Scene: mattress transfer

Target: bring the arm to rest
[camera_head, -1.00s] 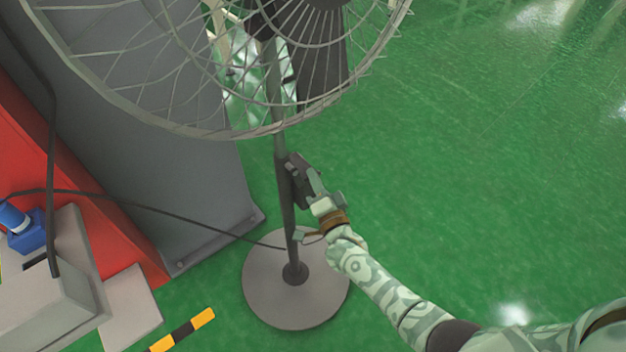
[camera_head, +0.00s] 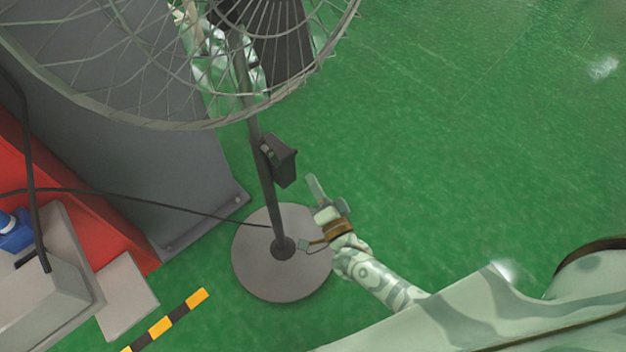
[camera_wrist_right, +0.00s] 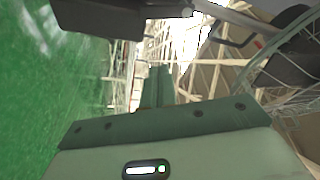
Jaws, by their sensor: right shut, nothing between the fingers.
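My right gripper (camera_head: 314,186) is shut and empty in the head view. It is beside the pole of a standing fan (camera_head: 268,195), to the right of and a little below the dark control box (camera_head: 281,162) on that pole. A gap of green floor shows between the gripper and the box. The right arm comes in from the lower right. In the right wrist view the gripper's body (camera_wrist_right: 165,140) fills the bottom and a dark box shows at the top. My left gripper is out of view.
The fan's wire cage (camera_head: 180,125) spans the upper left, and its round base (camera_head: 280,285) stands on the green floor (camera_head: 450,130). A grey panel (camera_head: 215,190) and red block (camera_head: 85,210) are at the left. A cable runs to the pole. The floor at right is clear.

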